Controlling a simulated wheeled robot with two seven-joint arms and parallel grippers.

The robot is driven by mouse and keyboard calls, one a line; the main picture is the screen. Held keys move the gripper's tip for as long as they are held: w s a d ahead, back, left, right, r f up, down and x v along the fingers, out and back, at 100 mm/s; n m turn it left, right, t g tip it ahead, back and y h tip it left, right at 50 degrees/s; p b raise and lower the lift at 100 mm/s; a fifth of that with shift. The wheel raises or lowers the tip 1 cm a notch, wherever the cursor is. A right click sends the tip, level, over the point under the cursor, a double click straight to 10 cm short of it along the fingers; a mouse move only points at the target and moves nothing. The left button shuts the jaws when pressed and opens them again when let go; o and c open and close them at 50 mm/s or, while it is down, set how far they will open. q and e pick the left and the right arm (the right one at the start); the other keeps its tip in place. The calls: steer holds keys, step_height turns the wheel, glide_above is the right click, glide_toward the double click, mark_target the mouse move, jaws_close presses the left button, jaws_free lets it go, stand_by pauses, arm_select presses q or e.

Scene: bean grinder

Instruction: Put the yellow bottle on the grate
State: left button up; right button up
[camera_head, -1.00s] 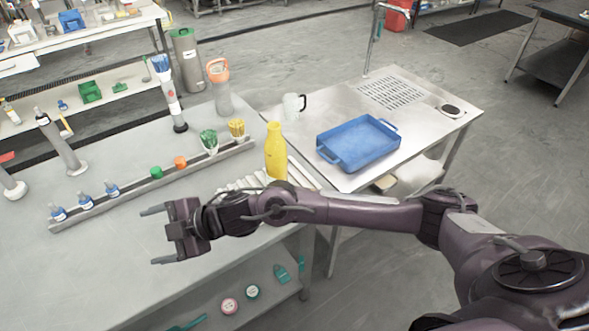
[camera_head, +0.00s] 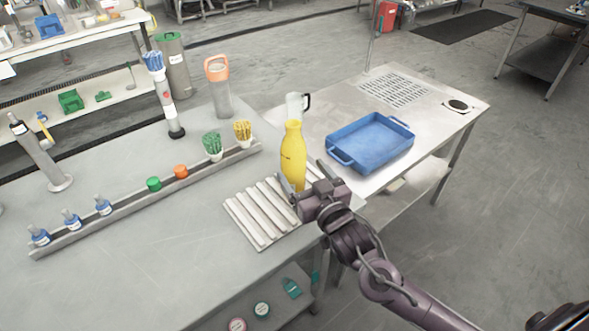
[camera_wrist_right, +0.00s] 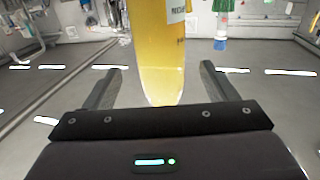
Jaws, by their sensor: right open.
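In the right wrist view the bottle (camera_wrist_right: 158,50) stands between the two spread fingers (camera_wrist_right: 160,85), with a gap visible on both sides. The grate (camera_head: 394,90) is a slotted area in the metal side table's top, at the back, and it is bare. My left gripper does not show.
A blue tray (camera_head: 370,142) lies on the side table (camera_head: 440,125) in front of the grate. A long holder (camera_head: 130,205) with small bottles and brushes runs along the grey table.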

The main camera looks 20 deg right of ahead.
mark_target(299, 169)
steer(key=w, duration=0.3)
steer(key=w+p, duration=0.1)
steer(key=shift+w+a, duration=0.3)
steer(key=shift+a, duration=0.1)
steer(key=shift+w+f, duration=0.1)
steer(key=shift+w, duration=0.35)
steer(key=c, duration=1.1)
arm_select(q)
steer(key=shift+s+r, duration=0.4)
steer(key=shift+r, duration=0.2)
arm_select(e)
steer(key=shift+c, duration=1.3)
